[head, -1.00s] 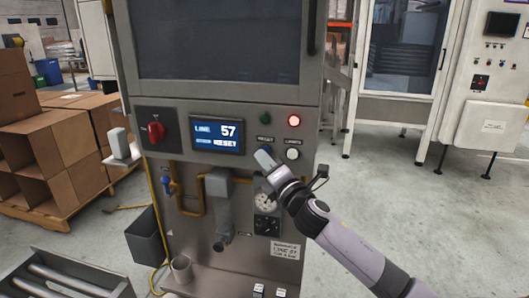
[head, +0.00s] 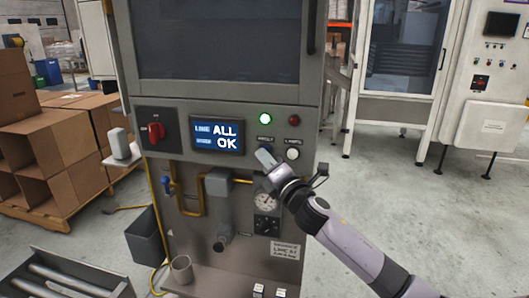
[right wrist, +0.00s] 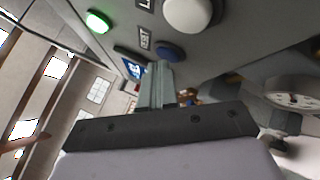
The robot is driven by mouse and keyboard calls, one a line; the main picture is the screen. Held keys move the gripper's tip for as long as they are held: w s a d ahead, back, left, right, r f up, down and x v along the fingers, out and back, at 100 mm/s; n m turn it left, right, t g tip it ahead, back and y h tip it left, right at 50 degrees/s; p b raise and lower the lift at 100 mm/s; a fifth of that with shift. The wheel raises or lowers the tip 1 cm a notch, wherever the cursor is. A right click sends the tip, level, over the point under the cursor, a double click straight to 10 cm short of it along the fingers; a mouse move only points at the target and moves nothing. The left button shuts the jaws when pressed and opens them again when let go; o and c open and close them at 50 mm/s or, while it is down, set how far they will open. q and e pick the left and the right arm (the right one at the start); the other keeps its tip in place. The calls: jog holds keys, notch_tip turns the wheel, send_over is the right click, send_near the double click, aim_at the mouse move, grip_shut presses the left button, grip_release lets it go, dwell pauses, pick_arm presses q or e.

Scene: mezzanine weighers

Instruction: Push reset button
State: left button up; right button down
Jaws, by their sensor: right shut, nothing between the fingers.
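My right gripper (head: 264,156) is shut and empty, its fingertips at the panel just under the reset label. The blue reset button (right wrist: 170,50) shows in the right wrist view, just beyond the fingertips (right wrist: 157,72). In the head view the fingers cover most or all of it. I cannot tell whether they touch it. The green lamp (head: 265,118) is lit, also in the right wrist view (right wrist: 97,21). The red lamp (head: 294,120) is dark. My left gripper is not in view.
A white button (head: 292,154) sits just right of the fingertips. A red rotary switch (head: 156,132) is left of the display. A round gauge (head: 266,201) and yellow pipes (head: 190,211) lie below. Cardboard boxes (head: 60,140) stand at left; the floor at right is clear.

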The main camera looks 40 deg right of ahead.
jog(key=shift+s+a, duration=0.55)
jog(key=shift+a, duration=0.05)
jog(key=shift+a, duration=0.1)
jog(key=s+a+p, duration=0.1)
jog(key=s+a, duration=0.2)
jog(key=shift+s+a, duration=0.1)
jog(key=shift+a, duration=0.25)
dwell(0.3)
dwell(0.7)
jog(key=s+a+f+m+g+y, duration=0.1)
jog(key=s+a+f+m+g, duration=0.2)
jog(key=s+f+m, duration=0.4)
jog(key=s+a+f+m+g+y, duration=0.1)
jog(key=s+a+f+m+g, duration=0.2)
jog(key=f, duration=1.2)
jog(key=s+a+f+m+g+y, duration=0.2)
jog(key=s+a+f+m+g, duration=0.2)
jog(key=s+a+f+m, duration=0.3)
jog(key=s+f+m, duration=0.3)
jog(key=s+m, duration=0.1)
jog(key=s, duration=0.3)
jog(key=shift+a+f+p, duration=0.15)
jog(key=shift+f+p, duration=0.15)
jog(key=shift+f, duration=0.1)
